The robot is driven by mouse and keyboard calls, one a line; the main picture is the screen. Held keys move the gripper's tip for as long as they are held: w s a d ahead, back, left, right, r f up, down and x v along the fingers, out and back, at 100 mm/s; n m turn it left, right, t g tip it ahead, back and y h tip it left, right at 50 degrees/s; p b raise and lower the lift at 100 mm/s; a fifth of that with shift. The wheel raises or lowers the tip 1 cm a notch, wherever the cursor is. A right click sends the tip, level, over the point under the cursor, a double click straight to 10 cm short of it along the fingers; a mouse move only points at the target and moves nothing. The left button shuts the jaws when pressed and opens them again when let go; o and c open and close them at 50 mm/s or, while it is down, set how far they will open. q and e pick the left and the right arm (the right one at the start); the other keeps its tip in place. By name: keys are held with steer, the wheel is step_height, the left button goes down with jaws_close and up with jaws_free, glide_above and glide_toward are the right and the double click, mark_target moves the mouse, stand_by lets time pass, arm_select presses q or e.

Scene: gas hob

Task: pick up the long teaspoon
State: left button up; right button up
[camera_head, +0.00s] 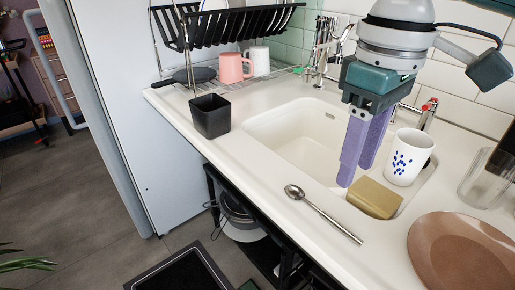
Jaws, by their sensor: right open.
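The long teaspoon (325,216) lies on the white counter in front of the sink. Its bowl points to the upper left and its handle runs toward the lower right, near the counter's front edge. My right gripper (357,172) comes down from above with purple fingers. It is open and empty. It appears behind and to the right of the spoon's bowl, apart from it, in front of the sink basin. My left gripper is not in view.
A tan sponge-like block (375,198) lies right of the spoon, close to my fingers. A blue-spotted white cup (408,158), a brown plate (462,255) and a clear glass (484,180) stand further right. A black square cup (210,115) stands left of the sink (290,135).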

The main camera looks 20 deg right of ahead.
steer(key=b, duration=0.1)
glide_above(335, 220)
steer(key=f, duration=0.4)
steer(key=shift+s+d+f, duration=0.25)
steer(key=shift+s+f, duration=0.05)
steer(key=shift+f, duration=0.05)
steer(key=f, duration=0.1)
steer(key=f+b, duration=0.1)
steer(key=f, duration=0.3)
steer(key=shift+w+a+f+b, duration=0.2)
steer(key=shift+a+b, duration=0.1)
steer(key=shift+b, duration=0.1)
jaws_close()
